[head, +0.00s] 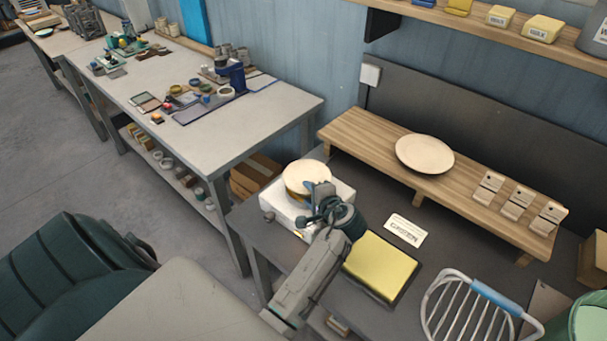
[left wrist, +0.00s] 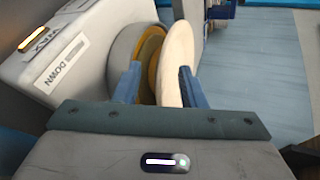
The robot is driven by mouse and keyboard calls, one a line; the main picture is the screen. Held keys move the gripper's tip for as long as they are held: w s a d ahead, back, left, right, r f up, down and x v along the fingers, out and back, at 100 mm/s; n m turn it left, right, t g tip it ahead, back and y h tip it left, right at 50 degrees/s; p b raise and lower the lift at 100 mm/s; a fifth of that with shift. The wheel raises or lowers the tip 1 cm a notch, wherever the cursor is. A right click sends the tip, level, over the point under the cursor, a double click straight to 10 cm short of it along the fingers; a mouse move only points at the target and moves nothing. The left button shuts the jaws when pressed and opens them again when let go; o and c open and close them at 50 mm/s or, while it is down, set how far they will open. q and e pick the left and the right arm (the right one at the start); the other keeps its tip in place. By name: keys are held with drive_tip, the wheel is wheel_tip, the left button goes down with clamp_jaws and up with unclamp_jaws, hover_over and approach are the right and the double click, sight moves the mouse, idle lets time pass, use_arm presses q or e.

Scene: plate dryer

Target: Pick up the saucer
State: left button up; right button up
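A cream saucer (head: 307,172) lies on top of a round turntable on a small white machine (head: 290,214). In the left wrist view the saucer (left wrist: 179,62) shows nearly edge-on, beside a golden disc (left wrist: 151,58). My left gripper (head: 322,198) reaches the near side of the saucer. Its two blue fingers (left wrist: 160,78) are spread, with the saucer's edge between them and nearer the right finger. I cannot tell whether that finger touches it. A larger cream plate (head: 425,154) lies on the wooden shelf. My right gripper is not in view.
A yellow pad (head: 381,264) lies on the dark bench right of my left arm, with a white label card (head: 406,229) behind it. A wire rack (head: 470,308) with a blue bar stands at front right. Small blocks (head: 517,203) stand on the wooden shelf (head: 370,147).

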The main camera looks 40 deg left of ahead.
use_arm(q)
drive_tip(key=shift+s+d+r, duration=0.1)
drive_tip(key=shift+s+r, duration=0.05)
drive_tip(key=shift+r, duration=0.1)
drive_tip(key=shift+d+r, duration=0.1)
drive_tip(key=shift+d, duration=0.05)
drive_tip(key=shift+c, duration=0.2)
clamp_jaws()
drive_tip(key=shift+f, duration=0.2)
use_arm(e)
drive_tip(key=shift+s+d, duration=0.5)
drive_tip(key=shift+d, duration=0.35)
use_arm(q)
drive_tip(key=shift+r, duration=0.1)
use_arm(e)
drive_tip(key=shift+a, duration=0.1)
